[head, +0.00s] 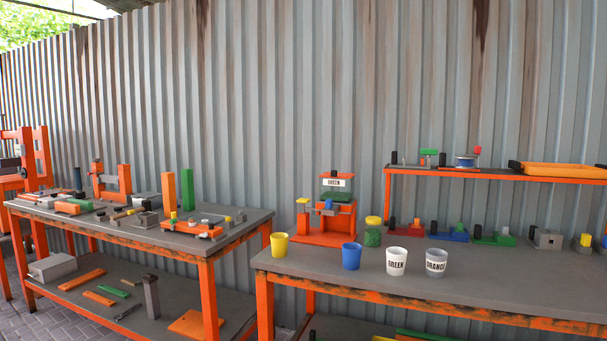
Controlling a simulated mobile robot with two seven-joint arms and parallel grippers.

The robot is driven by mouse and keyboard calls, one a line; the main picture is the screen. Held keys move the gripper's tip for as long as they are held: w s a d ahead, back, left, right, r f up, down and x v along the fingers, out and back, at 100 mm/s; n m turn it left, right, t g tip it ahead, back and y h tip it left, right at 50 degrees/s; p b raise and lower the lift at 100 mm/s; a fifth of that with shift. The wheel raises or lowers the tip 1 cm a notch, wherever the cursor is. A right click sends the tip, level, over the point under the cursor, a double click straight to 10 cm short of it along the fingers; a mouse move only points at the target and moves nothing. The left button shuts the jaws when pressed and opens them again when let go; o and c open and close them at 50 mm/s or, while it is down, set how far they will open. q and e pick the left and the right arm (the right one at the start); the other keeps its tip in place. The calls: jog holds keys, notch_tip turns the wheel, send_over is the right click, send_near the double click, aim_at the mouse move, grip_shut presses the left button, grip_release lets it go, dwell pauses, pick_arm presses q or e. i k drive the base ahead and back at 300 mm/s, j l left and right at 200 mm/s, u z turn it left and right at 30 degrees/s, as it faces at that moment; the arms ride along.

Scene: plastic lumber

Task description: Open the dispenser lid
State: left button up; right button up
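The dispenser (326,213) stands towards the back left of the right-hand table. Neither of my grippers shows in the head view.
A green jar with a yellow lid (373,232) is right of the dispenser. An orange shelf (480,174) rises behind the right-hand table (480,279). Another cluttered table (235,228) stands left.

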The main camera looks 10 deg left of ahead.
aim_at(333, 173)
jog(key=i+z, duration=0.2)
jog(key=i, duration=0.25)
jog(key=i+j+z, duration=0.2)
jog(key=i, duration=0.2)
jog(key=l, duration=0.1)
